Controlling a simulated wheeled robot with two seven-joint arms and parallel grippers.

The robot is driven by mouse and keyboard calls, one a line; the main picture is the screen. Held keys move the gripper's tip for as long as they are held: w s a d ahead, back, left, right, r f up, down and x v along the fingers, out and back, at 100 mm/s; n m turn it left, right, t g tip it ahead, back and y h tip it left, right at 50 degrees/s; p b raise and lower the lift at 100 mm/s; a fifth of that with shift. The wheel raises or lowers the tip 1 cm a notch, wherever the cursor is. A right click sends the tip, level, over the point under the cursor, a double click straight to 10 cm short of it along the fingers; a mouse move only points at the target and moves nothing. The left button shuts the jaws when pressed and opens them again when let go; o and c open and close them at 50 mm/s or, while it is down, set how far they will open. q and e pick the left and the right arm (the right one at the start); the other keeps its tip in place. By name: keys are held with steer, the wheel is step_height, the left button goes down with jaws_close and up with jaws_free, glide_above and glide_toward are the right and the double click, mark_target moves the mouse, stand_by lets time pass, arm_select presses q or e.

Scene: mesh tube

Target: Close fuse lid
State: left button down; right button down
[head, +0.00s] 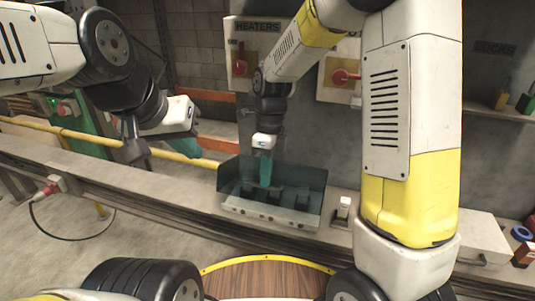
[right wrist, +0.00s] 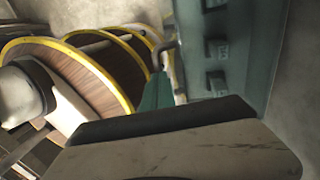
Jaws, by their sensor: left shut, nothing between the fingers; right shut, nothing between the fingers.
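The fuse box (head: 270,214) sits on the grey ledge in the middle of the head view, with a pale front edge and several dark fuses inside. Its see-through dark teal lid (head: 311,180) stands raised at the back of the box. My right gripper (head: 265,180) is shut and points down at the lid, over the box; whether it touches the lid cannot be told. In the right wrist view, its teal fingers (right wrist: 155,93) are beside a teal panel (right wrist: 222,60) with dark fuses. My left gripper (head: 189,149) is shut and empty, left of the box.
A small white switch (head: 342,210) stands on the ledge right of the box. Wall panels with red knobs, one labelled heaters (head: 257,29), are behind my right arm. A yellow pipe (head: 95,140) runs behind the ledge. The ledge (head: 150,190) left of the box is clear.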

mark_target(264, 201)
steer(key=f, duration=0.2)
steer(key=s+f, duration=0.1)
steer(key=f, duration=0.4)
steer(key=shift+s+a+f, duration=0.3)
steer(key=shift+s, duration=0.1)
steer(key=shift+s+f, duration=0.15)
steer(key=shift+f, duration=0.1)
